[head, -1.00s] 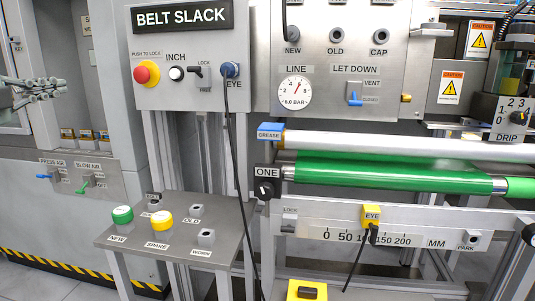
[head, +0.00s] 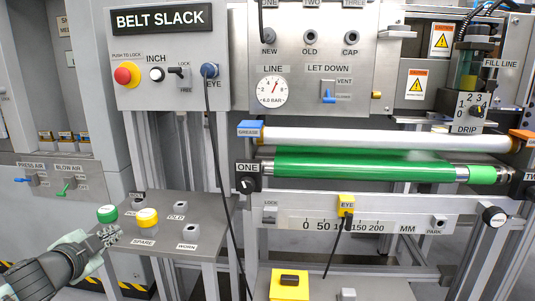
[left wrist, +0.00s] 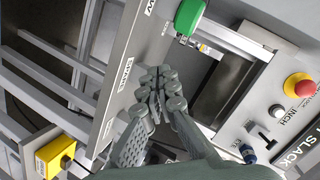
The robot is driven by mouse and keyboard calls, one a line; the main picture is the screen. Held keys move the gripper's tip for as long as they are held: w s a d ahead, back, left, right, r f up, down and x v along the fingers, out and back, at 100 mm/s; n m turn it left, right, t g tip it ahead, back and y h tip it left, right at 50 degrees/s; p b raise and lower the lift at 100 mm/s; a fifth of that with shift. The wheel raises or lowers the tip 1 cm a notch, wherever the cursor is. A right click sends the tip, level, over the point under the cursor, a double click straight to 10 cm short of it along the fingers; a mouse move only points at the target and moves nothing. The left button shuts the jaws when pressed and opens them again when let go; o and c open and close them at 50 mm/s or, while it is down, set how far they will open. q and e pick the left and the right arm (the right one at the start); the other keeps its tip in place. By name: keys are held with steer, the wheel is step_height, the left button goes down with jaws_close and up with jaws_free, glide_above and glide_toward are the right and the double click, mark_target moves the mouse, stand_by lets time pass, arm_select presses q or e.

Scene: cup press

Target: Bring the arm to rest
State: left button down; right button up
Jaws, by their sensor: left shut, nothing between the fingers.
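My left gripper (head: 108,236) is at the lower left of the head view, at the left front edge of the small grey table (head: 215,262). Its fingers are together with nothing between them. The left wrist view shows the same closed fingertips (left wrist: 160,88) in front of the table's labelled surface. The green cap (head: 107,213) is just above the gripper in the head view, and the yellow cap (head: 147,217) is to its right. I cannot tell whether the fingers touch the table. My right gripper does not show.
The belt slack panel (head: 165,85) with its red button (head: 127,74) stands behind the table. A cable (head: 222,165) hangs from it to the table's right. The green roller (head: 365,170) and the ruler rail (head: 400,211) are further right. A yellow block (left wrist: 54,157) shows in the left wrist view.

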arm_select(q)
steer(key=s+d+f+n+g+y, duration=0.1)
steer(key=s+d+f+n+g, duration=0.2)
steer(key=s+f, duration=0.6)
steer(key=s+d+f+n+g, duration=0.25)
steer(key=s+f, duration=0.35)
steer(key=f, duration=0.8)
steer(key=s+d+f+n+g, duration=0.2)
steer(key=s+f, duration=0.3)
steer(key=s, duration=0.3)
steer(key=s+d+f+n+g, duration=0.1)
steer(key=s+d+f+g, duration=0.1)
steer(key=s+f, duration=0.3)
steer(key=s+g, duration=0.1)
steer(key=s, duration=0.1)
steer(key=shift+s+d+n+g, duration=0.25)
steer(key=shift+s+n+g, duration=0.1)
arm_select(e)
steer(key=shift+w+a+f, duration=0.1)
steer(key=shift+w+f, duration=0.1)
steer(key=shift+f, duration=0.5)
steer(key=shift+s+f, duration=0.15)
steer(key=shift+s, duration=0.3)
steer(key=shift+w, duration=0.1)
